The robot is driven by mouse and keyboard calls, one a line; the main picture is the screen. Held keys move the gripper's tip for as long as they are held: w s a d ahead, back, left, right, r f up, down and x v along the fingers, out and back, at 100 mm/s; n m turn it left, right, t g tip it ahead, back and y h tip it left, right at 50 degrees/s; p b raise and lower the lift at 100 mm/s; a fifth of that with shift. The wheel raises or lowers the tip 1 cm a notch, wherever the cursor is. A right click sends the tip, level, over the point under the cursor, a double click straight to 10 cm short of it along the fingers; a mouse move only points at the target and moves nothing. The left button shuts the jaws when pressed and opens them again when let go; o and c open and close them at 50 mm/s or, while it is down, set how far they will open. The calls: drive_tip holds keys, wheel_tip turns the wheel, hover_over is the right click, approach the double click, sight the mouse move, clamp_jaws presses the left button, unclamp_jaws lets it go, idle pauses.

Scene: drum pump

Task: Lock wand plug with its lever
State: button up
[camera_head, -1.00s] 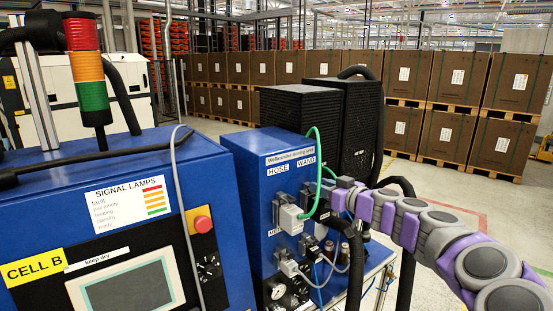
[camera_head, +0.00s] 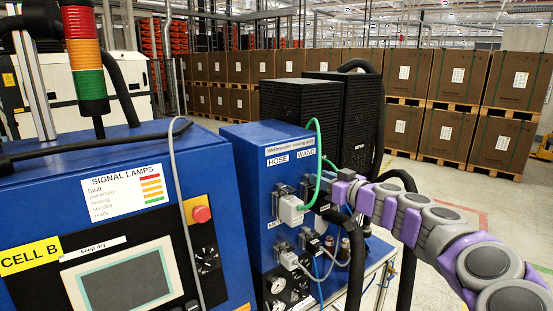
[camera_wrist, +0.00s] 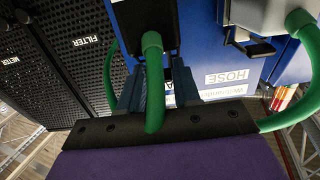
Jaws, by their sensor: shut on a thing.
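The blue pump panel carries a WAND label (camera_head: 305,151) and a HOSE label (camera_wrist: 228,78). In the wrist view, which is upside down, the black wand plug (camera_wrist: 145,22) sits at the top with a green cable (camera_wrist: 153,75) running from it toward me. My gripper (camera_wrist: 158,80) has its fingers either side of this cable, at the label side of the plug. It appears shut on the plug's lever; the cable and plug hide the contact. In the head view my gripper (camera_head: 328,186) is at the wand socket. The lever's angle cannot be told.
Black hoses (camera_head: 357,255) hang close below my arm. Black filter housings (camera_head: 300,105) stand behind. A control cabinet (camera_head: 110,215) fills the left.

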drive_tip(key=shift+f+t+b, duration=0.3)
drive_tip(key=shift+t+b, duration=0.1)
drive_tip(key=shift+b, duration=1.25)
drive_tip(key=o, duration=0.8)
drive_tip(key=shift+d+r, duration=0.1)
drive_tip(key=v, duration=0.3)
drive_tip(key=r+b+v, duration=0.1)
drive_tip(key=v, duration=0.2)
drive_tip(key=r+v, duration=0.1)
drive_tip(key=v, duration=0.3)
drive_tip(key=shift+d, duration=0.1)
